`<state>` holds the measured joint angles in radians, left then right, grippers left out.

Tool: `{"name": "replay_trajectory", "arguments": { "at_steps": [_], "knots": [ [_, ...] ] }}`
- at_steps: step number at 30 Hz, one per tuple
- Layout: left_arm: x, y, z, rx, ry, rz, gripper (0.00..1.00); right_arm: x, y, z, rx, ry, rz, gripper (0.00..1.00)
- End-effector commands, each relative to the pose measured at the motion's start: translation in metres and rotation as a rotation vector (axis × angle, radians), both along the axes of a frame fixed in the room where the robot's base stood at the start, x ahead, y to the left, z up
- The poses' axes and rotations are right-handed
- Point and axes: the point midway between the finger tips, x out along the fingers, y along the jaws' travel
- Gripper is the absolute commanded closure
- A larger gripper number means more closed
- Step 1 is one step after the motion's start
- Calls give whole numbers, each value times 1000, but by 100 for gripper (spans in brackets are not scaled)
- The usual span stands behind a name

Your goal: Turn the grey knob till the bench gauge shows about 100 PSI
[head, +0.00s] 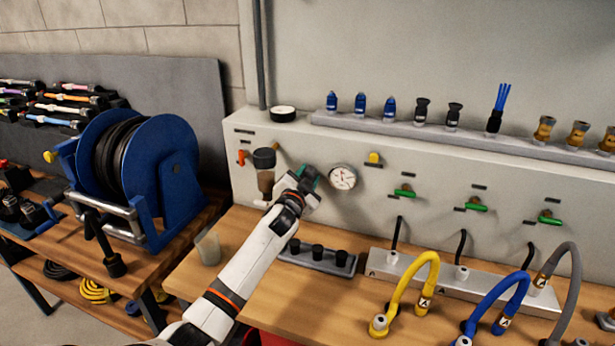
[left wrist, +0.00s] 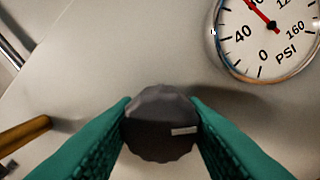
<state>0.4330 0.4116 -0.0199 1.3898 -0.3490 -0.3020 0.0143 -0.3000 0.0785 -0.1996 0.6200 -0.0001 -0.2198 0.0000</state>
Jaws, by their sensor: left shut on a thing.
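The grey knob (left wrist: 160,125) is a dark, many-sided cap with a pale mark on its face. My left gripper (left wrist: 162,128), with green fingers, is shut on it, one finger on each side. In the head view my left gripper (head: 306,180) reaches the bench panel and hides the knob. The bench gauge (head: 343,177) is a round white dial just right of the gripper. In the left wrist view the gauge (left wrist: 262,35) is cut off at the top; its red needle points up and left, past the 40 mark. The exact reading cannot be told. My right gripper is not in view.
A filter bowl (head: 265,183) hangs on the panel just left of my gripper. Green-handled valves (head: 404,192) are to the right. Yellow (head: 405,282) and blue hoses stand on the wooden bench. A blue hose reel (head: 172,175) stands at left.

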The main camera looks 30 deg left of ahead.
Motion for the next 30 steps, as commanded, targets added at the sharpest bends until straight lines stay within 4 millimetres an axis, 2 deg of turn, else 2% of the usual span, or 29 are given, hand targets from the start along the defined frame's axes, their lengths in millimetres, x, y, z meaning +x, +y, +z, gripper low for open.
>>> {"name": "replay_trajectory", "arguments": {
  "at_steps": [18,30],
  "knots": [
    [0,0,-1,544,134,-1,85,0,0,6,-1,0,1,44],
    [0,0,-1,739,181,-1,85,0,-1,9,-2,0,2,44]
  ]
}}
